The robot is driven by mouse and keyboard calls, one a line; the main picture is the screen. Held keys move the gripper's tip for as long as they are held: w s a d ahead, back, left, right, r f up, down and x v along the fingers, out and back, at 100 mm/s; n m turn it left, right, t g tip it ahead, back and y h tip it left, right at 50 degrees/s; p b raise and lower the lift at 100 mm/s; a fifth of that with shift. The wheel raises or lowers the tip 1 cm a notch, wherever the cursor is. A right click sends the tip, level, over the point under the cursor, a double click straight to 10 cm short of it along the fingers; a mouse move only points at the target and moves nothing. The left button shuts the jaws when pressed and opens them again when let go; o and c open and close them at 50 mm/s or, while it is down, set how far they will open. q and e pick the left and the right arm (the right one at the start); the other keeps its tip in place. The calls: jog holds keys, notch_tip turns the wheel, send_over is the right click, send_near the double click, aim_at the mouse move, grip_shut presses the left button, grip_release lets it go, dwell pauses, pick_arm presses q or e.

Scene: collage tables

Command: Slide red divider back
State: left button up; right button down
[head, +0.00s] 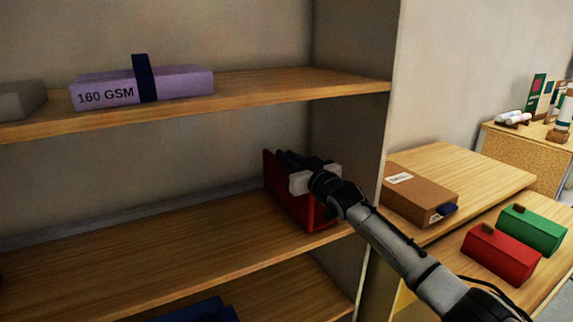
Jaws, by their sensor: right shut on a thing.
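The red divider (271,180) stands upright on the middle shelf, near the right side wall of the shelf unit. My right gripper (290,160) reaches in from the lower right and is shut on the red divider. Its fingers and wrist cover part of the divider's upper edge and right side. My left gripper is not in this view.
The upper shelf holds a purple pack (190,82) with a dark band and a grey block (20,98). On tables at right are a cardboard box (415,198), a red box (500,255) and a green box (532,230). Something blue (205,312) shows below the middle shelf.

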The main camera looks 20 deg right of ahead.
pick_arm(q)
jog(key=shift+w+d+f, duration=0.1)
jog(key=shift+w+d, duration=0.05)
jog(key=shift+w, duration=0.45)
pick_arm(e)
jog(key=d, duration=0.2)
jog(key=w+d, duration=0.1)
jog(key=d, duration=0.2)
jog(key=shift+w+d+r, duration=0.1)
jog(key=shift+w, duration=0.05)
jog(key=c, duration=1.8)
grip_release()
jog(key=shift+o, duration=0.2)
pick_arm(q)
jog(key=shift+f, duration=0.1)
pick_arm(e)
jog(key=v, duration=1)
